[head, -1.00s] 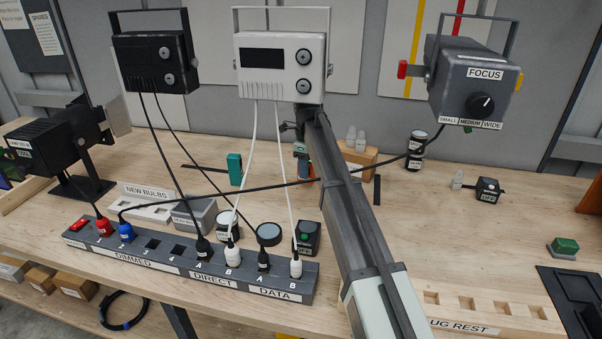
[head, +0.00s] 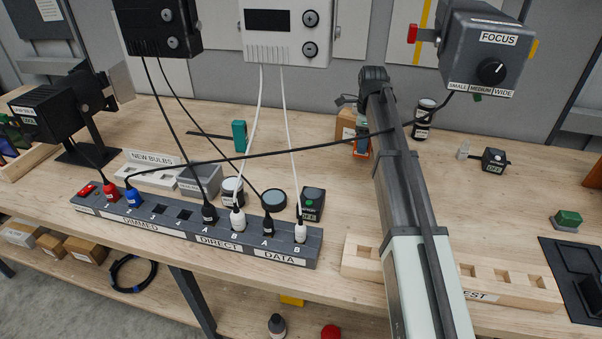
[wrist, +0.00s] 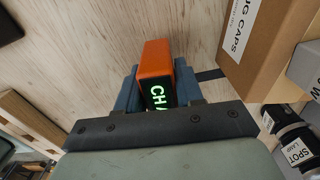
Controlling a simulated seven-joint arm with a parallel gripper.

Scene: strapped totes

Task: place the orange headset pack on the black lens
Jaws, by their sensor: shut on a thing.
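My gripper (wrist: 155,92) is shut on the orange headset pack (wrist: 155,58) in the wrist view, a blue finger on each side. The pack has an orange end and a dark face with green lettering, partly hidden by the gripper. In the head view the gripper (head: 361,147) is small and partly behind my arm, in front of the cardboard box. The black lens (head: 274,200) appears to be the round, dark-rimmed disc on the table behind the socket strip, left of the gripper and well apart from it.
A plug caps box (wrist: 262,50) stands close right of the gripper, with spot lamp bottles (wrist: 290,135) nearby. A socket strip (head: 180,228), a white-lidded jar (head: 232,190) and a dark green-buttoned box (head: 312,203) surround the lens. Cables cross above the table.

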